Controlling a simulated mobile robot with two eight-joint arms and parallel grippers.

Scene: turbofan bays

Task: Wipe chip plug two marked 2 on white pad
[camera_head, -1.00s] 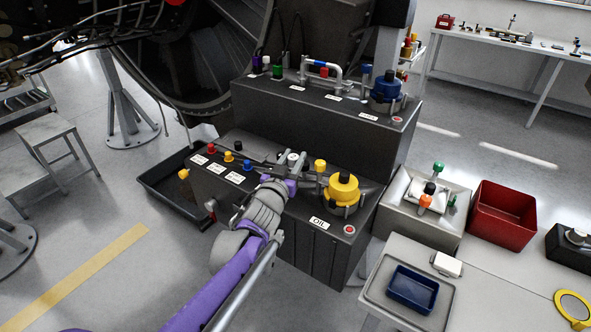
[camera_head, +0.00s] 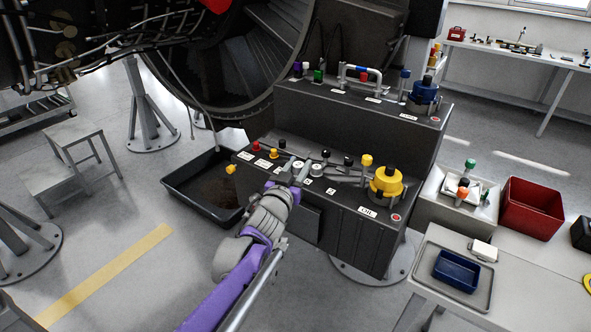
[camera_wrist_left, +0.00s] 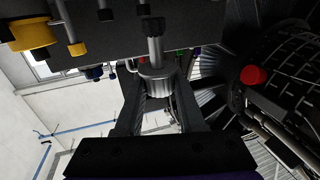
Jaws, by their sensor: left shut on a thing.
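My left gripper (camera_head: 298,174) reaches over the labelled front step of the dark bench (camera_head: 325,232). In the left wrist view, its fingers (camera_wrist_left: 160,100) are shut on a grey metal cylinder with a narrower dark stem (camera_wrist_left: 157,78). It looks like a plug, but I cannot read a 2 on it. Red (camera_head: 256,146) and yellow (camera_head: 274,154) knobs stand left of the gripper, by small white labels. My right gripper is out of view.
A large yellow cap (camera_head: 386,187) and a yellow-topped post (camera_head: 366,160) stand right of the gripper. A black drip tray (camera_head: 180,190) lies on the floor at left. A blue bin (camera_head: 456,272) shares the grey tray; a red bin (camera_head: 531,208) stands behind.

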